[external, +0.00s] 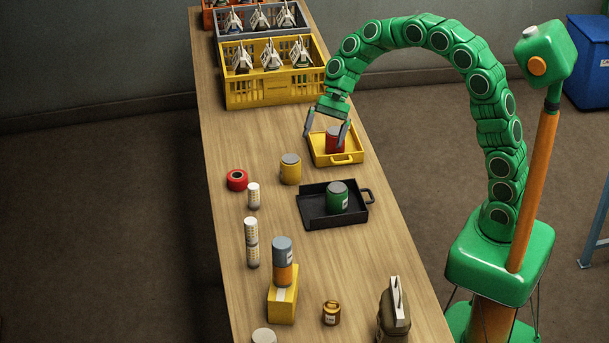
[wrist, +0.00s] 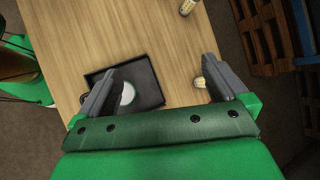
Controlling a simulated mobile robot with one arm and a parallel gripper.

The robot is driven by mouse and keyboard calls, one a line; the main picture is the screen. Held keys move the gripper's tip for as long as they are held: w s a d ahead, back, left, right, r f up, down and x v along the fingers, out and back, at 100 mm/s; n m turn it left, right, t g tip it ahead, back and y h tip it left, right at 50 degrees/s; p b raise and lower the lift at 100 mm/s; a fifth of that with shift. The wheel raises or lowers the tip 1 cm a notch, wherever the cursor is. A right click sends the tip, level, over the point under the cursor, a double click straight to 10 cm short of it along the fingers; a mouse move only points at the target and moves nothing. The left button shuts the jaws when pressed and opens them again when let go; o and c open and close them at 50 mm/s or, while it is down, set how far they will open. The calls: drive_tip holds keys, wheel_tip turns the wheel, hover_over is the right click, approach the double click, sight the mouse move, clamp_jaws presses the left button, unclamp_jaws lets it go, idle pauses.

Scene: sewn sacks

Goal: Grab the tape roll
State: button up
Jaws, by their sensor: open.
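The tape roll (external: 237,180), red with a dark centre, lies flat near the left edge of the wooden table in the external view. My gripper (external: 325,139) is open and points down over the yellow tray (external: 350,158), to the right of and beyond the tape roll. A red can (external: 335,141) in that tray shows between or behind the fingers; I cannot tell whether they touch it.
A yellow can (external: 290,170) stands right of the roll, and a white patterned cylinder (external: 253,197) stands just in front. A black tray (external: 317,217) holds a green can (external: 338,197). A yellow crate (external: 270,92) stands farther back. The table edge is close on the roll's left.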

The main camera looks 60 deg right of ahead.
drive_tip(key=w+a+f+m+t+y, duration=0.1)
drive_tip(key=w+f+m+y, duration=0.2)
drive_tip(key=w, duration=0.6)
drive_tip(key=w+a+f+m+t, duration=0.1)
drive_tip(key=w+f+m, duration=0.3)
drive_tip(key=w, duration=0.5)
drive_tip(key=m+t+y, duration=0.2)
drive_tip(key=m, duration=0.2)
hover_over(243, 172)
drive_tip(key=d, duration=0.2)
wheel_tip(243, 172, down, 12)
drive_tip(key=shift+s+f, duration=0.2)
drive_tip(key=shift+f, duration=3.05)
drive_tip(key=x, duration=0.5)
drive_tip(key=shift+r, duration=0.1)
drive_tip(key=c, duration=1)
